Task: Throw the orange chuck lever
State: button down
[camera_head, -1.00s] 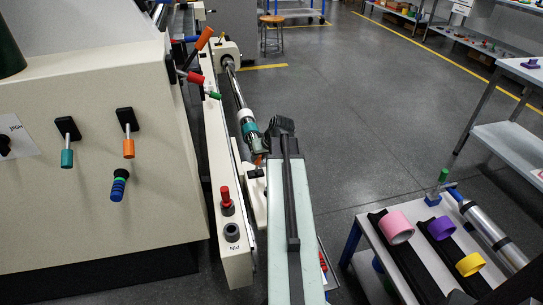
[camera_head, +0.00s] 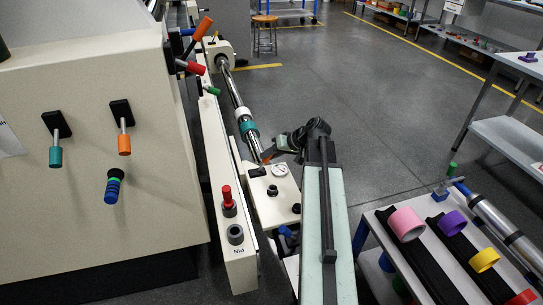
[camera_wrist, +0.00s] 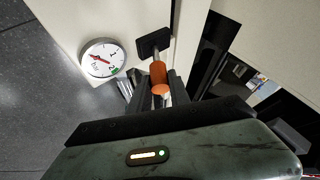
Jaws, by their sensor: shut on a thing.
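The orange chuck lever (camera_wrist: 158,72) stands out from a black base plate (camera_wrist: 153,43), beside a round white pressure gauge (camera_wrist: 102,59) in the wrist view. My gripper (camera_wrist: 160,97) is shut on the lever's orange handle, one dark finger on each side. In the head view, the lever's orange (camera_head: 266,157) shows only as a small patch by my gripper (camera_head: 270,154); the fingers partly hide it. The gauge (camera_head: 280,170) is on the cream panel just below. My arm reaches to it from the right.
The cream headstock (camera_head: 80,220) at left carries another orange lever (camera_head: 124,145), a teal lever (camera_head: 55,156) and a blue-green handle (camera_head: 112,187). A large orange-tipped lever (camera_head: 202,28) stands farther back. A bench (camera_head: 385,235) with coloured rings is right of my arm.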

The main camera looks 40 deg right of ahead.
jog(key=shift+s+d+f, duration=0.1)
jog(key=shift+s+d, duration=0.05)
jog(key=c, duration=1.3)
grip_release()
jog(key=shift+o, duration=0.5)
jog(key=p+v, duration=0.5)
jog(key=v, duration=0.2)
jog(key=shift+s+r, duration=0.15)
jog(key=shift+r, duration=0.15)
